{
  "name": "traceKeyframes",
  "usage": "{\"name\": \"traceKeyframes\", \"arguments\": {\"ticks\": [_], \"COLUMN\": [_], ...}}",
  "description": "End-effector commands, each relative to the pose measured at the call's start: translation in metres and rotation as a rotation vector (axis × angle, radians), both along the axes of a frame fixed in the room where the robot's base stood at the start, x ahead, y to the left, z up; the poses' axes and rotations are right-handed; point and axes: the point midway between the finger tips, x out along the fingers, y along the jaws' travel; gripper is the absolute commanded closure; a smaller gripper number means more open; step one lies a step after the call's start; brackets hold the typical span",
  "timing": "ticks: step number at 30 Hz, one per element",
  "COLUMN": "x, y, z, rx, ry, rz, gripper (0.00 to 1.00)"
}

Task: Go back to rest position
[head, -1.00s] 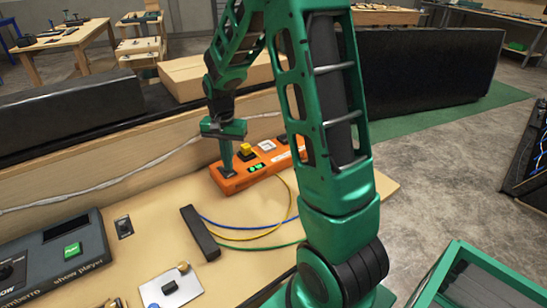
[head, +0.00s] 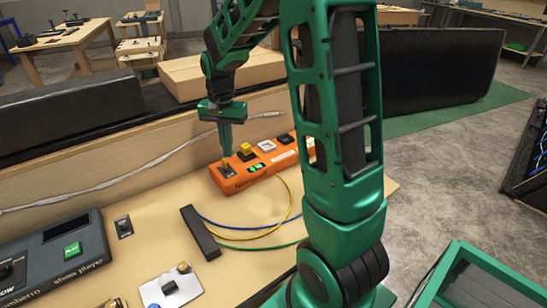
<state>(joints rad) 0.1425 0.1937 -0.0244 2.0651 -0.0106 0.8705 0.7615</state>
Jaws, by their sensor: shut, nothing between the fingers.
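My gripper (head: 226,152) points down over the left end of the orange console (head: 233,186) in the head view. Its fingers are together and empty. The fingertips show just above a small dark switch (head: 226,168) on the console; I cannot tell whether they touch it. The console also carries a yellow button (head: 246,150), a white button (head: 267,145), a dark button (head: 286,139) and lit green displays (head: 255,168). My green arm hides the console's right end.
A grey show player box (head: 70,265) with a green button stands at left. A black bar (head: 199,233) with cables lies in the middle, and a metal plate with a dark button (head: 170,290) lies in front. A cardboard box (head: 190,75) sits behind the back panel.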

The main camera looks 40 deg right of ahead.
Motion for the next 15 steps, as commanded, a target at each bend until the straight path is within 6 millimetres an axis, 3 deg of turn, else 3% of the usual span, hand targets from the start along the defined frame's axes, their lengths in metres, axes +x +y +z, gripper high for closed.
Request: {"name": "traceKeyframes", "arguments": {"ticks": [6, 15], "x": [-0.0011, -0.0014], "y": [0.0000, 0.0000], "z": [0.0120, 0.0131], "rx": [0.000, 0.000], "ry": [-0.001, 0.000], "rz": [0.000, 0.000], "gripper": [1.00, 1.00]}}
